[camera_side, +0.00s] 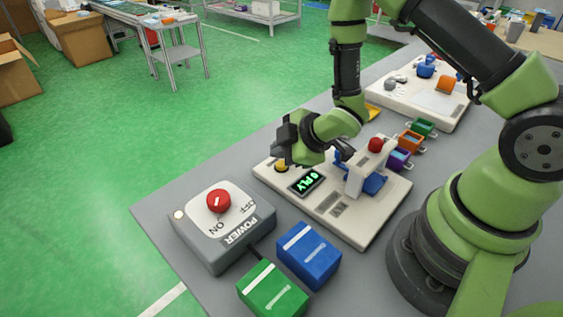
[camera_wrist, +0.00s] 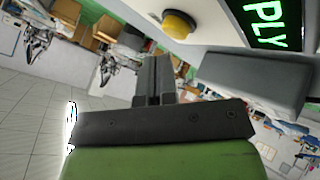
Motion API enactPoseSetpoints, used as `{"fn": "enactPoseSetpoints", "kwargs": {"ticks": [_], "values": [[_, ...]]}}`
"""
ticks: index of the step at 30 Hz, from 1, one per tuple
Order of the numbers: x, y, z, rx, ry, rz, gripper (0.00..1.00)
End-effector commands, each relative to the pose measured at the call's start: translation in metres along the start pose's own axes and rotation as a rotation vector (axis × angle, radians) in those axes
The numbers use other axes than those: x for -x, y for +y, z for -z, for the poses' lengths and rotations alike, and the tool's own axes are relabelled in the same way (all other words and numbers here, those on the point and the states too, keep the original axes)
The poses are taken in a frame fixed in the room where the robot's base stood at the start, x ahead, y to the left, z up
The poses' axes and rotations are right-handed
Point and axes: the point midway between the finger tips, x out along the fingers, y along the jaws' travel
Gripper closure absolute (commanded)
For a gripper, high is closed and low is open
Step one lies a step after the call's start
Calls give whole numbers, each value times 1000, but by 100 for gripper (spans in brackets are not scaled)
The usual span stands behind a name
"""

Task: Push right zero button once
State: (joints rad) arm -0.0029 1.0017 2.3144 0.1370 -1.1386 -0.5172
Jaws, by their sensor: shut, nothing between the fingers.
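No label on the button is legible. My gripper (camera_side: 281,155) is over that end of the panel, with its fingers close to the button. In the wrist view the shut, empty fingers (camera_wrist: 154,70) point toward the panel, and the yellow button (camera_wrist: 178,24) shows just beyond and to the right of their tips, apart from them in the picture. The display (camera_wrist: 268,20) is at the upper right there. I cannot tell whether they touch.
A blue and white press with a red knob (camera_side: 376,145) stands on the same panel. A grey power box (camera_side: 222,225) with a red switch, a blue box (camera_side: 308,255) and a green box (camera_side: 272,290) lie nearer. Small coloured bins and a second white panel (camera_side: 440,105) are behind.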

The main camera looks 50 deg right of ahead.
Motion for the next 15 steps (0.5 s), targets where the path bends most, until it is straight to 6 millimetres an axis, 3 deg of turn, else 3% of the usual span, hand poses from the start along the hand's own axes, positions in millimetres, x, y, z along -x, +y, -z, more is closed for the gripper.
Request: {"fn": "enactPoseSetpoints", "kwargs": {"ticks": [8, 15], "values": [[3, 3, 3, 0, 2, -2, 100], [20, 15, 15, 0, 3, -3, 100]]}}
